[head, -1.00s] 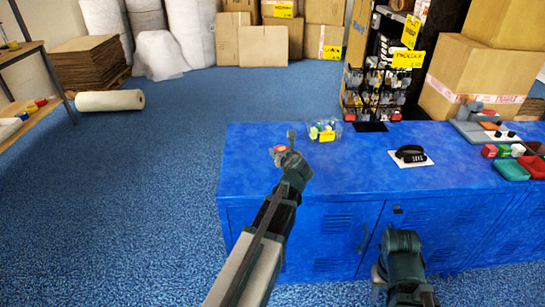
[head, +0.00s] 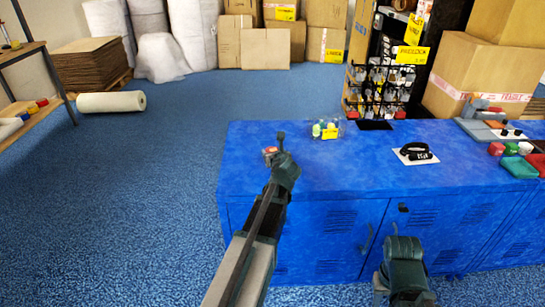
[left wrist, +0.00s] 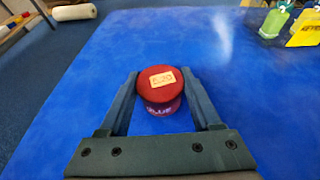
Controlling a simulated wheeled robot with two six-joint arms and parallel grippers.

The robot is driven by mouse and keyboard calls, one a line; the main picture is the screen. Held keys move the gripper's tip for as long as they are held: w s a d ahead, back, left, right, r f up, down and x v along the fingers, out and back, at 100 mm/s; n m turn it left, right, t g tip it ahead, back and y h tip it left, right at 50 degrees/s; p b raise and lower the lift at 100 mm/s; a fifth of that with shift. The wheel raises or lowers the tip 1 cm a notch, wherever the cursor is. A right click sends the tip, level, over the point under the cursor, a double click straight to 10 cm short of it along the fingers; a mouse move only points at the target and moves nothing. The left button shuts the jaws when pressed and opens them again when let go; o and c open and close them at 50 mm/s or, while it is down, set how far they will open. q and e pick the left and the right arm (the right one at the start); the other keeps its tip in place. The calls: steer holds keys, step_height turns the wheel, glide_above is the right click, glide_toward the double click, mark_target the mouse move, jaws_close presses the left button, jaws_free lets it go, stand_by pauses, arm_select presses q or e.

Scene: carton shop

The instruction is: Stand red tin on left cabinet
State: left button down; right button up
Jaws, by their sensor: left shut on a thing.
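The red tin (left wrist: 162,86) has a red lid with a small pale label and stands upright between the fingers of my left gripper (left wrist: 160,76) in the left wrist view. In the head view, the tin (head: 269,152) shows at the left end of the blue cabinet top (head: 310,175), beside my left gripper (head: 276,148). The left gripper is shut on the tin. I cannot tell for sure whether the tin's base touches the top. My right arm's end (head: 404,250) is in front of the cabinet doors; its fingers do not show clearly.
The cabinet top around the tin is clear.

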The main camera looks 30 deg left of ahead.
arm_select(q)
steer(key=shift+r, duration=0.1)
steer(key=shift+f, duration=0.2)
steer(key=shift+c, duration=0.4)
jaws_free()
steer(key=shift+r, duration=0.25)
steer(key=p+v, duration=0.4)
steer(key=v, duration=0.8)
steer(key=shift+p, duration=0.35)
